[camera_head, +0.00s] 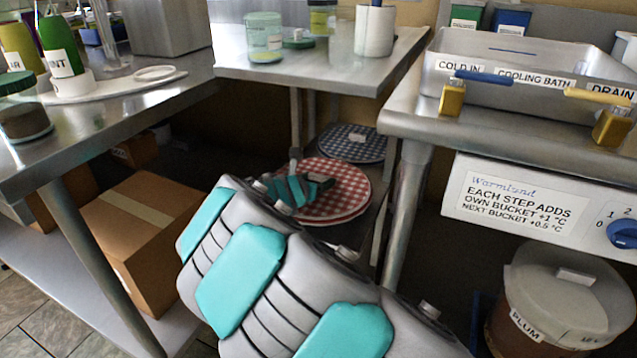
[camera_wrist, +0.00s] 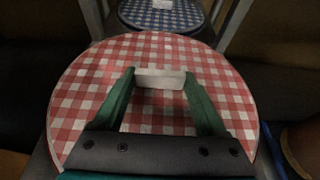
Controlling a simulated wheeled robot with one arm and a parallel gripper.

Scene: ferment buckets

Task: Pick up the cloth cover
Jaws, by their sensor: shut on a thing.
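A round red-and-white checked cloth cover (camera_head: 345,176) lies on the low shelf under the middle table; it fills much of the wrist view (camera_wrist: 85,95). A white block-like grip (camera_wrist: 160,78) stands on its top. My gripper (camera_wrist: 160,82) has its two green fingers at the ends of this grip and is shut on it. In the head view my gripper (camera_head: 318,186) is over the cover, and my arm hides the cover's near left part. A second round cloth cover, blue-and-white checked (camera_head: 352,143), lies behind; it also shows in the wrist view (camera_wrist: 135,14).
A steel table leg (camera_head: 408,200) stands close to the right of the covers. The middle table top (camera_head: 310,75) is above them. A cardboard box (camera_head: 150,225) is at the left, and a lidded plum bucket (camera_head: 560,300) at the lower right.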

